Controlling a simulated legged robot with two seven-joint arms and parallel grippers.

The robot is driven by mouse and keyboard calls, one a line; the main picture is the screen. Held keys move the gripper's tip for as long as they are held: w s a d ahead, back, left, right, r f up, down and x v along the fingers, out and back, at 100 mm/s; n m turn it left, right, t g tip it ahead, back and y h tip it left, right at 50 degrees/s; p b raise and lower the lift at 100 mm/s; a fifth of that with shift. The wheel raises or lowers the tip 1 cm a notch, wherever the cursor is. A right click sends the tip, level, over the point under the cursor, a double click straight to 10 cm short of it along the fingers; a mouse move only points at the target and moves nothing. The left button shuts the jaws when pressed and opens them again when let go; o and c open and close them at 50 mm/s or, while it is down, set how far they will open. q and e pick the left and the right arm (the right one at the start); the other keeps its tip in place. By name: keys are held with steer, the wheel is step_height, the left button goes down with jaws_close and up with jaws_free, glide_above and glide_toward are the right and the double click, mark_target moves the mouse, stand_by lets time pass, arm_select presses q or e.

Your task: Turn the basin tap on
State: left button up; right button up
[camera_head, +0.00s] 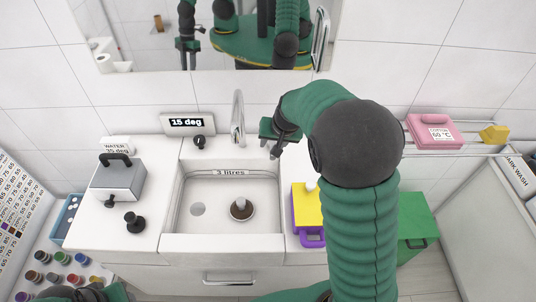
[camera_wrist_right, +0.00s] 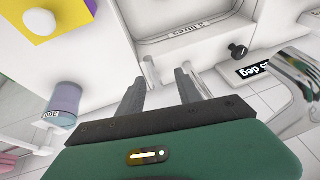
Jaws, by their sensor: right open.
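The white basin (camera_head: 217,240) has a "3 litres" label on its back wall and a dark round drain piece (camera_head: 241,208) on its floor. The chrome tap (camera_head: 237,118) stands upright behind the basin; it is also at the right of the right wrist view (camera_wrist_right: 300,66). A black knob (camera_head: 199,142) sits below the "15 deg" display, left of the tap, and shows in the right wrist view (camera_wrist_right: 237,50). My right gripper (camera_head: 269,146) is open and empty, just right of the tap and apart from it. Its fingers show in the right wrist view (camera_wrist_right: 165,72).
A grey box with a black handle (camera_head: 118,180) and a black knob-like piece (camera_head: 134,222) stand on the left counter. A yellow and purple box (camera_head: 306,208) stands right of the basin. A mirror (camera_head: 200,35) hangs above. A pink box (camera_head: 434,131) lies on the right rack.

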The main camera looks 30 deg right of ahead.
steer(key=shift+s+d+b+x, duration=0.15)
steer(key=shift+d+x, duration=0.15)
steer(key=shift+x, duration=1.7)
steer(key=shift+d+b+x, duration=0.15)
steer(key=shift+d+x, duration=0.15)
steer(key=shift+x, duration=1.75)
steer(key=shift+s+d+b+x, duration=0.15)
steer(key=shift+d+x, duration=0.15)
steer(key=shift+x, duration=1.7)
steer(key=shift+a, duration=0.1)
steer(key=shift+c, duration=0.2)
steer(key=shift+s+d, duration=0.1)
steer(key=shift+d, duration=0.45)
steer(key=c, duration=0.5)
steer(key=shift+d+f, duration=0.15)
steer(key=shift+d, duration=0.3)
jaws_close()
steer(key=shift+a, duration=0.55)
steer(key=shift+d, duration=0.25)
arm_select(q)
steer(key=shift+d+f, duration=0.2)
steer(key=shift+d, duration=0.45)
steer(key=shift+d+f, duration=0.15)
steer(key=shift+d, duration=0.45)
